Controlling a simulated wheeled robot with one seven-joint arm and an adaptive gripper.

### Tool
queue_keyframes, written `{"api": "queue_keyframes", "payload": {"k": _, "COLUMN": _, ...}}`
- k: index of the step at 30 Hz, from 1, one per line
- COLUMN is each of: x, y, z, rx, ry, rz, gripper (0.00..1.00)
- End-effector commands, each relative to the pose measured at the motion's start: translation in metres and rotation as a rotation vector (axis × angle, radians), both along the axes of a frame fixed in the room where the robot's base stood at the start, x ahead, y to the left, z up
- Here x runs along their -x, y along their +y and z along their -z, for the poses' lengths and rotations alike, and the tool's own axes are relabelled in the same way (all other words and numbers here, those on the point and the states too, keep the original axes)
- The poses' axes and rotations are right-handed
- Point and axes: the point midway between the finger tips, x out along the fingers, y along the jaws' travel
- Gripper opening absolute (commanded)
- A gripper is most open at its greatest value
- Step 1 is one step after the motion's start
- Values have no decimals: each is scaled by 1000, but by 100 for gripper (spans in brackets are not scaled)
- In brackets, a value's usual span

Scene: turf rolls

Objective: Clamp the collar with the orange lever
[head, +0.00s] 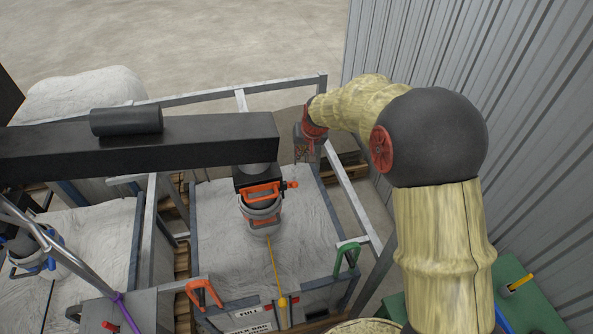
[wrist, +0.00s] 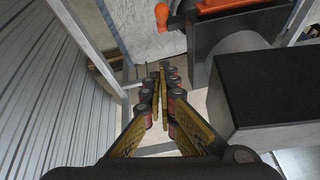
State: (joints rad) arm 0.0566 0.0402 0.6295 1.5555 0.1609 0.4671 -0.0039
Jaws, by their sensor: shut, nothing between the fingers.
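The collar (head: 260,208) with its orange lever (head: 262,191) sits around the spout under the dark beam, above a white bulk bag in the head view. In the wrist view, the orange lever (wrist: 225,5) shows at the top edge, cut off by the frame, with an orange knob (wrist: 161,16) to its left. My gripper (wrist: 160,78) is shut and empty, its fingertips together. In the head view my gripper (head: 307,155) hangs right of the collar, apart from it, near the frame's far right corner. Whether the lever is fully closed cannot be told.
A black beam (head: 190,143) crosses above the bag; its dark end (wrist: 270,88) is close on the right in the wrist view. A corrugated wall (head: 520,110) stands at right. Metal frame rails (head: 350,195) surround the bag. A green handle (head: 346,258) and orange handle (head: 204,293) are nearer.

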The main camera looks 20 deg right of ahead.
Motion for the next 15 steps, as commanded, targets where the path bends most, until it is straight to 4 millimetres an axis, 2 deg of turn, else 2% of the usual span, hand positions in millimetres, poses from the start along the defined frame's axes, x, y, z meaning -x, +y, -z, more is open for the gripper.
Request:
{"api": "queue_keyframes", "payload": {"k": 7, "x": -6, "y": 1, "z": 13, "rx": 0, "ry": 3, "rz": 0, "gripper": 0}}
{"api": "queue_keyframes", "payload": {"k": 15, "x": -28, "y": 3, "z": 57, "rx": -1, "ry": 4, "rz": -1, "gripper": 0}}
